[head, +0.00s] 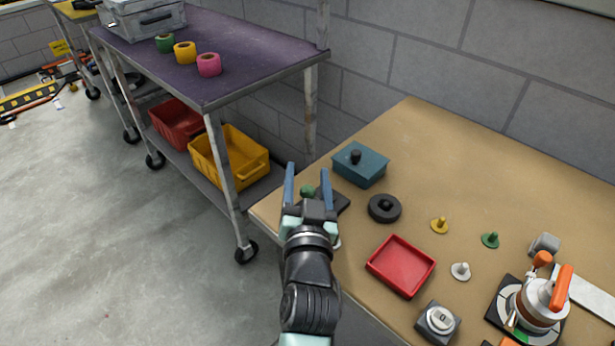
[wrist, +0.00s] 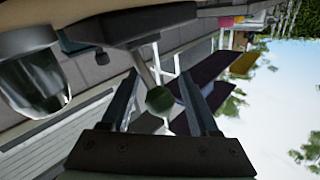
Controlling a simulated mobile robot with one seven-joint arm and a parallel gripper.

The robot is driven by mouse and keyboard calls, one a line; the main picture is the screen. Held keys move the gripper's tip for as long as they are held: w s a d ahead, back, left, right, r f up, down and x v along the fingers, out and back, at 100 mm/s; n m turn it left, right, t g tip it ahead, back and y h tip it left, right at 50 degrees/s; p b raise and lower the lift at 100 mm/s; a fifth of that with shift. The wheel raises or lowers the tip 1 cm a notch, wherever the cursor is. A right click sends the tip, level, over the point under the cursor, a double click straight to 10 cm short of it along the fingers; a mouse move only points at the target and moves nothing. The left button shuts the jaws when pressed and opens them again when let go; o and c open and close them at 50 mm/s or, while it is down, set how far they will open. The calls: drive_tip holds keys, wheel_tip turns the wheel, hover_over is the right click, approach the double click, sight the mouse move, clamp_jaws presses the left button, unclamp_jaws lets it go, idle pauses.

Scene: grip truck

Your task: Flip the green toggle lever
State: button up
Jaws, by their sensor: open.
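The toggle lever has a round green knob, which shows in the head view (head: 307,191) between the fingers of my gripper (head: 307,172). Its dark base (head: 342,202) is partly hidden behind the gripper, at the table's left edge. In the wrist view the green knob (wrist: 160,99) sits on a grey stem (wrist: 140,68) between the two fingers of my gripper (wrist: 158,80). The gripper is open, with one finger on each side of the knob and gaps showing beside it. I cannot tell for sure how far the lever is tilted.
The tan table (head: 450,150) holds a teal box (head: 360,167) and a black round knob (head: 384,208) close to my gripper's right. A purple-topped cart (head: 240,40) stands left.

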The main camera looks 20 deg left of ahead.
clamp_jaws()
idle(1.4)
